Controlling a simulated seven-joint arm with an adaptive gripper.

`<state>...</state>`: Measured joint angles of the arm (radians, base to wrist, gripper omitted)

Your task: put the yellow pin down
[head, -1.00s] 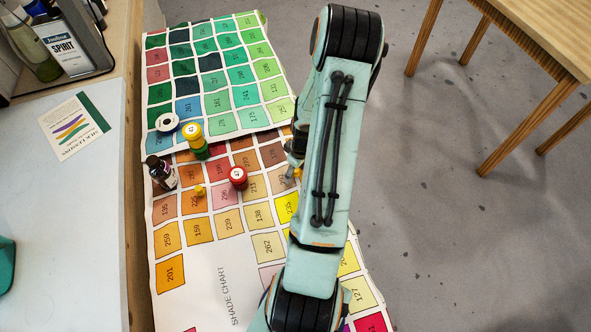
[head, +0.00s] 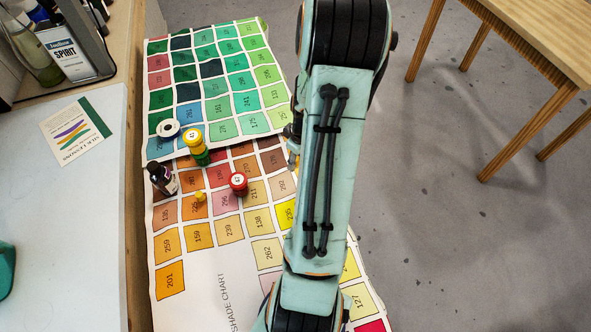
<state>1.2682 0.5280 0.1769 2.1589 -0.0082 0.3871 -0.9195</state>
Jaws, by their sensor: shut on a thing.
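My gripper (head: 291,150) is at the right edge of the shade chart, mostly hidden behind my arm. It is shut on a small yellow thing, likely a yellow pin (head: 292,160), of which only a bit shows. I cannot tell whether that pin touches the chart. Another small yellow pin (head: 200,196) stands on the chart's orange squares, left of a red-topped spool or jar (head: 238,183).
The shade chart (head: 205,295) covers the surface, with creases. A wooden table (head: 545,40) is at the upper right. The lower left chart is clear.

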